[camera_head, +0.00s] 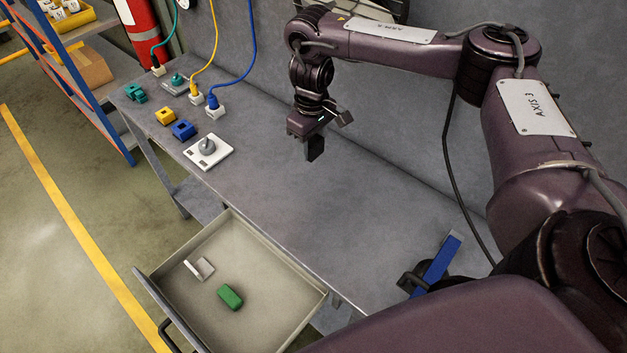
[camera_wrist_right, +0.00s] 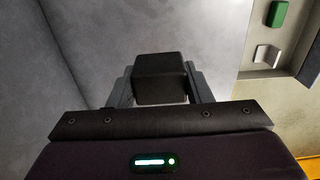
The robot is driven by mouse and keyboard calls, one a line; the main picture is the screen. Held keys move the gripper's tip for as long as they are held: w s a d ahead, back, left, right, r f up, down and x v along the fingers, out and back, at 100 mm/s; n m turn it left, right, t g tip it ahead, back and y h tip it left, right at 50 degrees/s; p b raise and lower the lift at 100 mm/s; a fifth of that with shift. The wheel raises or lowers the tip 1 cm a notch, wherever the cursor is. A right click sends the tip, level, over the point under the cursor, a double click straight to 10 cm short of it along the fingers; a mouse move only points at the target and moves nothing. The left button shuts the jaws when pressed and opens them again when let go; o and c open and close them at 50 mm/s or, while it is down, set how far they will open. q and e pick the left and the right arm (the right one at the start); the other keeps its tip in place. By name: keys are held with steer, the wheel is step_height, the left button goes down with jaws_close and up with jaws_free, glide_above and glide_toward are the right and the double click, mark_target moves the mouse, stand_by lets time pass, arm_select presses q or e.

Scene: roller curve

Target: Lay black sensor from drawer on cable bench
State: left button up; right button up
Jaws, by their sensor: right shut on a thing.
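My right gripper (camera_head: 317,138) is shut on the black sensor (camera_head: 315,149), a dark block. It holds the sensor above the cable bench (camera_head: 300,205), a long grey worktop along the wall. In the right wrist view the sensor (camera_wrist_right: 161,78) sits between the two fingers, over grey surface. The open drawer (camera_head: 292,278) juts from the bench front. It holds a green block (camera_head: 230,297) and a pale grey-white piece (camera_head: 200,268). My left gripper is not in view.
Plugs with green, yellow and blue cables (camera_head: 252,60) stand at the bench's far left. Yellow (camera_head: 166,116) and blue (camera_head: 183,129) blocks and a white plate with a grey knob (camera_head: 222,152) lie nearer. A blue-handled thing (camera_head: 437,265) is at the right. The middle bench is clear.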

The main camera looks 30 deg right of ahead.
steer(key=b, duration=0.3)
glide_above(312, 189)
step_height(312, 189, down, 10)
steer(key=shift+f, duration=0.15)
step_height(312, 189, down, 4)
steer(key=shift+r+b, duration=0.1)
steer(key=shift+b, duration=0.6)
steer(key=shift+w, duration=0.1)
steer(key=o, duration=1)
